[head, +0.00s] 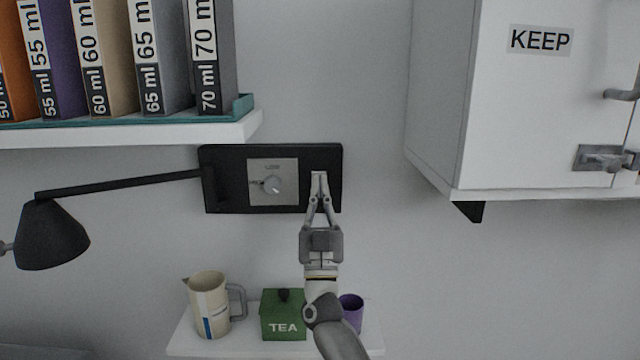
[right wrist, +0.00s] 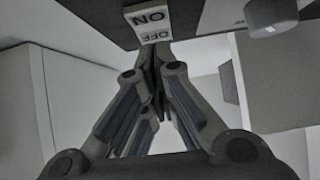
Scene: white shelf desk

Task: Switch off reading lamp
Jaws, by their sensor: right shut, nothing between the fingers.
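The black reading lamp (head: 52,235) hangs at the left in the head view. Its arm runs to a black wall panel (head: 225,200). A white rocker switch (right wrist: 150,20), marked ON and OFF, shows in the right wrist view, with the lettering upside down. My right gripper (head: 319,176) is shut and empty, in front of the panel's right part, and hides most of the switch in the head view. In the right wrist view its fingertips (right wrist: 160,48) are at the OFF end; I cannot tell whether they touch. Which half is pressed in is unclear. My left gripper is not in view.
A grey dial (head: 272,184) is left of the gripper. A shelf (head: 180,134) with binders is above left; a white cabinet (head: 540,120) is at right. Below, a small shelf (head: 240,348) holds a jug (head: 207,305), green TEA box (head: 283,312) and purple cup (head: 352,312).

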